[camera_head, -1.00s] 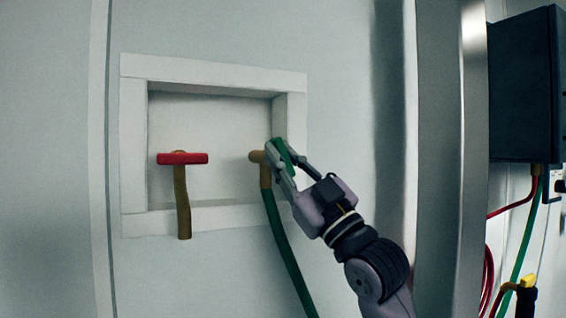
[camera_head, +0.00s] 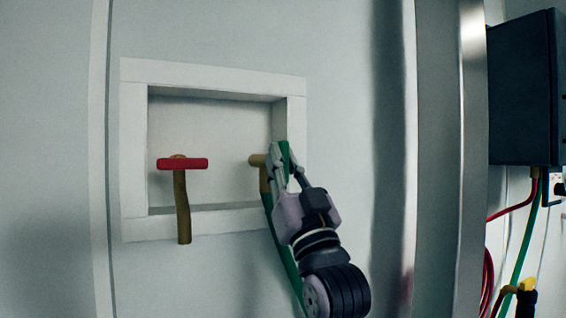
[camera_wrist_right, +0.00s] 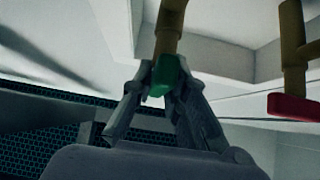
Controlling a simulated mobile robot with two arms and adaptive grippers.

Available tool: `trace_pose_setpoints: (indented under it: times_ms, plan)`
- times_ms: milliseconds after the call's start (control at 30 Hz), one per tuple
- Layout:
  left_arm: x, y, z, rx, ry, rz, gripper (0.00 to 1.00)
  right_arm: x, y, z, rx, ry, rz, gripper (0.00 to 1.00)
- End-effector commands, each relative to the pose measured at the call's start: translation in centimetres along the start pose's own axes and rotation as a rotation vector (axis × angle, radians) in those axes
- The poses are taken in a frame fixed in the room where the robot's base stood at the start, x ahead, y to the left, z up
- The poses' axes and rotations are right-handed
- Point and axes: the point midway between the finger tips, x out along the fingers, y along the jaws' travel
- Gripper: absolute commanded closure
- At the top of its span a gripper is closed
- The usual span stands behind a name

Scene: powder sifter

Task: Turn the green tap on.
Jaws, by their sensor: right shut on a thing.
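The green tap handle (camera_head: 284,156) sits on a brass tap body (camera_head: 257,160) at the right side of a white-framed wall recess. It stands close to upright in the head view. My right gripper (camera_head: 283,165) is shut on the green handle, partly hiding it. In the right wrist view the green handle (camera_wrist_right: 164,76) is between the two fingers of the gripper (camera_wrist_right: 162,88), with the brass pipe (camera_wrist_right: 168,30) beyond it. A green hose (camera_head: 283,245) runs down from the tap behind my right wrist. My left gripper is not seen.
A red tap handle (camera_head: 182,164) on a brass spout (camera_head: 182,210) is to the left in the same recess. The white frame (camera_head: 212,72) surrounds the recess. A metal post (camera_head: 450,160) and dark box (camera_head: 520,90) with hoses stand to the right.

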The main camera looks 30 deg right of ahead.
Motion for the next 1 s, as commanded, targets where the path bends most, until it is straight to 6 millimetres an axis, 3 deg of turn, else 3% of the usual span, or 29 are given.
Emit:
trace_pose_setpoints:
  times_ms: [200, 233, 533, 833, 1000]
  plan:
    - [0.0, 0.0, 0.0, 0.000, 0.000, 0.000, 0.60, 0.0, 0.0, 0.2, 0.000, -0.004, -0.001, 1.00]
    - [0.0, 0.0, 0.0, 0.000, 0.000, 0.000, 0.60, 0.0, 0.0, 0.2, 0.000, -0.004, -0.001, 0.85]
    - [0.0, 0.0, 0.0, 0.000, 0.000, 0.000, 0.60, 0.0, 0.0, 0.1, 0.000, -0.002, -0.001, 0.66]
    - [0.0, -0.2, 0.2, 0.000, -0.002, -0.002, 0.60, -0.2, 0.0, 0.0, -0.001, -0.001, -0.001, 0.66]
    - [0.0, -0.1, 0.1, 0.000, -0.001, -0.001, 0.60, -2.2, 0.0, 0.1, -0.001, -0.001, -0.001, 0.66]
